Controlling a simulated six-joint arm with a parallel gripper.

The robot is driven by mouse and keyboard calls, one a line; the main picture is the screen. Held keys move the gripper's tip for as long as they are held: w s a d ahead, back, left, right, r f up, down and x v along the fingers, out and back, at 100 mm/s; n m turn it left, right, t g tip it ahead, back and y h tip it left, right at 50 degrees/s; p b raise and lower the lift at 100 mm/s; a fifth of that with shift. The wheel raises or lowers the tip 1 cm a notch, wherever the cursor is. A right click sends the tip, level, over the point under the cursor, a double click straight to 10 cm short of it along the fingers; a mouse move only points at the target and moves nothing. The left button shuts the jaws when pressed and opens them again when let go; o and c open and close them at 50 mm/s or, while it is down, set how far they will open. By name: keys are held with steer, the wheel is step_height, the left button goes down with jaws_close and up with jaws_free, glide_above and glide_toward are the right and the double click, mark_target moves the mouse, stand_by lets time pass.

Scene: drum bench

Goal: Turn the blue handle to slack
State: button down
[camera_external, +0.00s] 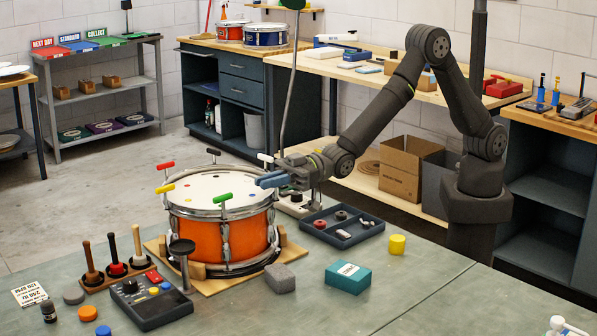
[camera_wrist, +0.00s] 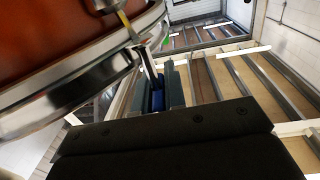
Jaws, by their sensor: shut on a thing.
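The orange drum (camera_external: 205,238) stands upright on a wooden board, with several coloured handles around its rim. My gripper (camera_external: 268,180) reaches in from the right at the drum's right rim. In the wrist view, its fingers (camera_wrist: 160,88) are shut on the blue handle (camera_wrist: 157,100), at the end of a metal rod beside the drum's hoop. In the external view, the fingers largely hide the blue handle. The green handle (camera_external: 222,198), yellow handle (camera_external: 165,188), red handle (camera_external: 165,165), black handle (camera_external: 213,152) and white handle (camera_external: 265,157) are apart from my gripper.
A dark divided tray (camera_external: 372,228) lies right of the drum. A teal box (camera_external: 348,278), a grey block (camera_external: 280,278) and a yellow cylinder (camera_external: 397,244) are on the bench. A black device (camera_external: 150,305) and a rack with mallets (camera_external: 118,270) stand in front. The bench's right front is mostly clear.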

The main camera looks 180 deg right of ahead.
steer(key=shift+w+a+n+t+y, duration=0.15)
steer(key=shift+a+n+t+y, duration=0.05)
steer(key=shift+n+t+y, duration=1.45)
steer(key=shift+w+a+n+t+y, duration=0.15)
steer(key=shift+n+t+y, duration=0.95)
steer(key=shift+y, duration=0.95)
steer(key=shift+n+y, duration=0.3)
steer(key=shift+n, duration=0.05)
steer(key=c, duration=1.5)
jaws_free()
steer(key=r, duration=0.4)
steer(key=shift+s+r, duration=0.3)
steer(key=shift+r, duration=0.05)
steer(key=s+r, duration=0.2)
steer(key=s, duration=0.1)
steer(key=s+d+r, duration=0.1)
steer(key=s+r, duration=0.1)
steer(key=s, duration=0.2)
steer(key=s+r, duration=0.2)
steer(key=s, duration=0.2)
steer(key=shift+d+r, duration=0.15)
steer(key=shift+r, duration=0.05)
steer(key=shift+o, duration=0.3)
